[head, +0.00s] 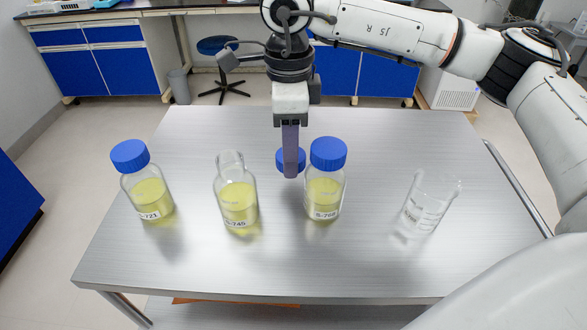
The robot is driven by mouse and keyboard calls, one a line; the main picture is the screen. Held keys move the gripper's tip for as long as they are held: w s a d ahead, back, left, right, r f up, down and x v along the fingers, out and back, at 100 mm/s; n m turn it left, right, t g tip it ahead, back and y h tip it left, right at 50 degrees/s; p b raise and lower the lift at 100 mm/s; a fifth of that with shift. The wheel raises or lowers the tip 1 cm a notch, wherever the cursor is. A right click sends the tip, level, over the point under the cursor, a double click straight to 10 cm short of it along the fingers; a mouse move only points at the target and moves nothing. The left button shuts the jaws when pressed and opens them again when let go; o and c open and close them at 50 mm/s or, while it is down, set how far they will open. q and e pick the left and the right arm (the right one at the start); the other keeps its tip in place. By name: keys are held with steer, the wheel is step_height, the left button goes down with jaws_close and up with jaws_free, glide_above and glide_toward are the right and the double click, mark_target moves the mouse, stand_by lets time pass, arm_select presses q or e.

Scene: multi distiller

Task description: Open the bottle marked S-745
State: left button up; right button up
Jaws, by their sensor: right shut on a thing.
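The bottle marked S-745 (238,203) stands upright on the metal table, second from the left. Its neck is bare, with no cap on it, and it holds yellow-green liquid. My right gripper (290,165) points down between this bottle and the S-768 bottle, and is shut on a blue cap (281,157). The cap is held apart from the S-745 bottle, to the right of its neck; the gripper's fingers hide part of the cap. My left gripper is not in view.
A capped bottle marked S-721 (148,190) stands at the left. A capped bottle (325,190), apparently marked S-768, stands close to the right of my gripper. An empty glass beaker (428,205) stands further right. The table (350,270) is bare along its front.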

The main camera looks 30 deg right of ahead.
mark_target(290, 184)
step_height(290, 184, down, 5)
stand_by(0.4)
steer(key=shift+f, duration=0.25)
steer(key=o, duration=1.2)
steer(key=shift+r, duration=0.15)
step_height(290, 184, up, 13)
steer(key=shift+f, duration=0.2)
